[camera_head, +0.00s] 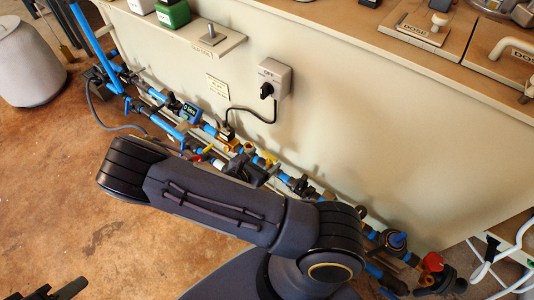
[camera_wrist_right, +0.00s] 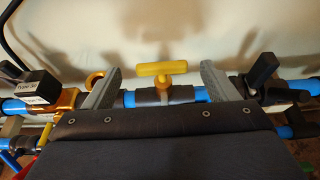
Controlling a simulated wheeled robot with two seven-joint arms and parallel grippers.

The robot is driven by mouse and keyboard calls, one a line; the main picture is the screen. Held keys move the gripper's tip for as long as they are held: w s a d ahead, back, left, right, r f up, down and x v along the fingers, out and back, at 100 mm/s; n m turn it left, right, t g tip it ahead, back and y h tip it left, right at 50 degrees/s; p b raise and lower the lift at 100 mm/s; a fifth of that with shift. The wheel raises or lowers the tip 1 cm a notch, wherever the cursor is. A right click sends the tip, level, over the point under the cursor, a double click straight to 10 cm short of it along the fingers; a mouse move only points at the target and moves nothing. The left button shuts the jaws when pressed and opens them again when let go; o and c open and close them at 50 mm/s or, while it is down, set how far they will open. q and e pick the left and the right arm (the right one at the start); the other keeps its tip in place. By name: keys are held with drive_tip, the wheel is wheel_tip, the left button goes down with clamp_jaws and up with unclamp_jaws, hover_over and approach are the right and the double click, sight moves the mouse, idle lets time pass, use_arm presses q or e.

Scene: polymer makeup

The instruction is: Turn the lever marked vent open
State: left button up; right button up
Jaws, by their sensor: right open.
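No legible "vent" mark shows, so I cannot tell which lever is the vent. A yellow T-shaped handle (camera_wrist_right: 162,69) sits on a dark valve body on the blue pipe (camera_wrist_right: 200,95). My right gripper (camera_wrist_right: 162,76) is open, one grey finger on each side of the handle, with gaps on both sides. A black lever (camera_wrist_right: 264,68) with a small unreadable white label stands right of the right finger. In the head view the yellow handle (camera_head: 266,157) shows small beside the pipe run. My left gripper (camera_head: 45,292) is only partly in view at the bottom left; its opening is unclear.
A brass fitting with a black labelled box (camera_wrist_right: 38,88) is close to the left finger. The cream panel (camera_head: 340,130) stands behind the pipes, with a switch box (camera_head: 273,78) on it. A red knob (camera_head: 432,262) is at the right. The brown floor (camera_head: 60,200) is mostly clear.

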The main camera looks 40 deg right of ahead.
sight(268, 157)
drive_tip(key=b+x, duration=0.1)
drive_tip(key=x, duration=0.3)
drive_tip(key=shift+d+f, duration=0.15)
drive_tip(key=shift+f, duration=0.1)
drive_tip(key=shift+b+x, duration=0.4)
drive_tip(key=shift+x, duration=0.4)
drive_tip(key=shift+r, duration=0.15)
drive_tip(key=c, duration=1)
